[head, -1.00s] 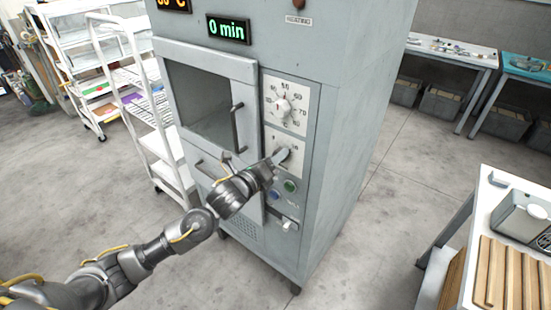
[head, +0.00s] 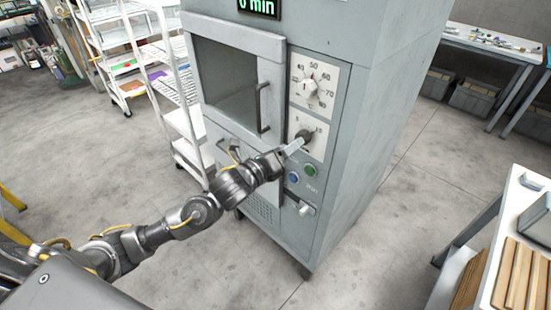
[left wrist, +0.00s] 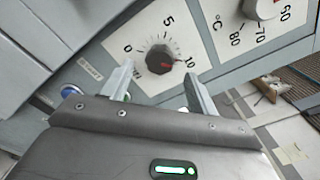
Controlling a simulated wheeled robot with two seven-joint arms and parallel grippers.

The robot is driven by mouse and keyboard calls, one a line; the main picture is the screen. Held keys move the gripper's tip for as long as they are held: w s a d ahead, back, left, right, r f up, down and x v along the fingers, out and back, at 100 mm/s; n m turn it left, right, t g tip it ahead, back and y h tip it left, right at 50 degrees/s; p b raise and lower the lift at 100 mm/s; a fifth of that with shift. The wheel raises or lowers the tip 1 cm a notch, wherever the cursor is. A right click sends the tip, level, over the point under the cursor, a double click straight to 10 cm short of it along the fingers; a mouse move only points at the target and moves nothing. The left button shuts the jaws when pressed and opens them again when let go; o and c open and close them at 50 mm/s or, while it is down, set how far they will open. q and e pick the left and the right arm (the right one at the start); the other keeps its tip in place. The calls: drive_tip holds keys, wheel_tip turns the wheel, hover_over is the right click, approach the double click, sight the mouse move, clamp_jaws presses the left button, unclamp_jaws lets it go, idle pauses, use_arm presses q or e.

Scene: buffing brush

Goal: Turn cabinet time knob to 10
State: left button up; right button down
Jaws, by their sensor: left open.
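The cabinet (head: 370,120) is grey. Its dark round time knob (left wrist: 158,59) sits on a white dial plate marked 0, 5 and 10; a red mark on the knob's right side points toward the 10. In the head view the time knob (head: 305,135) is partly covered by my left gripper (head: 297,145). In the left wrist view my left gripper (left wrist: 158,72) is open, one finger on each side of the knob, with gaps showing. The green display (head: 258,7) reads 0 min, partly cut off. My right gripper is out of view.
The white temperature knob (head: 310,88) is just above. Blue (head: 293,178) and green (head: 310,171) buttons and a lower handle (head: 300,206) are below. The door handle (head: 263,108) juts out at left. A white rack (head: 168,80) stands left; a table (head: 500,235) stands right.

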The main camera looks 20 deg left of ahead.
use_arm(q)
drive_tip(key=b+v, duration=0.1)
drive_tip(key=v, duration=0.5)
idle(0.4)
